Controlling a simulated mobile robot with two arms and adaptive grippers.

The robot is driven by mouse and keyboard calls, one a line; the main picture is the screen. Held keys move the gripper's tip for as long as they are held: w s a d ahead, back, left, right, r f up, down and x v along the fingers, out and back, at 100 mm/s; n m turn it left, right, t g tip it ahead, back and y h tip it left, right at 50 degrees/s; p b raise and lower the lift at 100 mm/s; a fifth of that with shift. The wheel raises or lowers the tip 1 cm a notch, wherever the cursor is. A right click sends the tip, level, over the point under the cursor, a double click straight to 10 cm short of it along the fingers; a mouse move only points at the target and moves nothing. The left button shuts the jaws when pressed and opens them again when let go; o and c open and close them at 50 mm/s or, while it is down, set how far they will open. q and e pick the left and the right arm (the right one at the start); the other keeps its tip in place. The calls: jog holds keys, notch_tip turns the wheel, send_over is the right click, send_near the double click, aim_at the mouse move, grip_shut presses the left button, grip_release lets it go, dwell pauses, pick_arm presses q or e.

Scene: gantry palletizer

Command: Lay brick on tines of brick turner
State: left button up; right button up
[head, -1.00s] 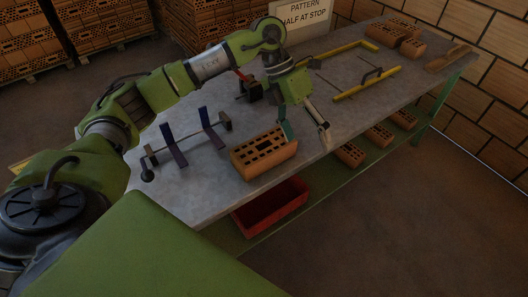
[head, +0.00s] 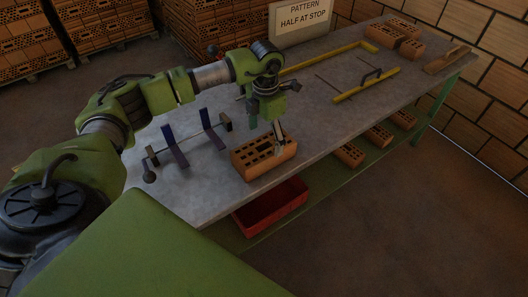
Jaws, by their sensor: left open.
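The orange perforated brick (head: 255,163) lies flat on the grey table near its front edge. My left gripper (head: 266,138) is over the right part of the brick, pointing down, with one finger in front of the brick's holes. It is open; whether a finger touches the brick cannot be told. The brick turner (head: 185,143), a dark bar with two blue-black tines and a round knob at its near end, stands on the table to the left of the brick. Its tines are empty. My right gripper is not in view.
A yellow frame (head: 366,86) with a black handle lies farther along the table (head: 318,118). More bricks (head: 411,47) and a wooden tool (head: 447,60) lie at the far end. A red bin (head: 270,207) and several bricks sit below. A sign (head: 299,22) stands behind.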

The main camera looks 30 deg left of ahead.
aim_at(264, 146)
pick_arm(q)
jog(key=f, duration=0.2)
jog(key=f+p, duration=0.1)
jog(key=shift+s+a+f, duration=0.1)
jog(key=shift+s+f, duration=0.2)
jog(key=shift+f, duration=0.5)
jog(key=c, duration=1.9)
jog(key=shift+w+r, duration=0.1)
jog(key=shift+w, duration=0.05)
jog(key=shift+c, duration=1.3)
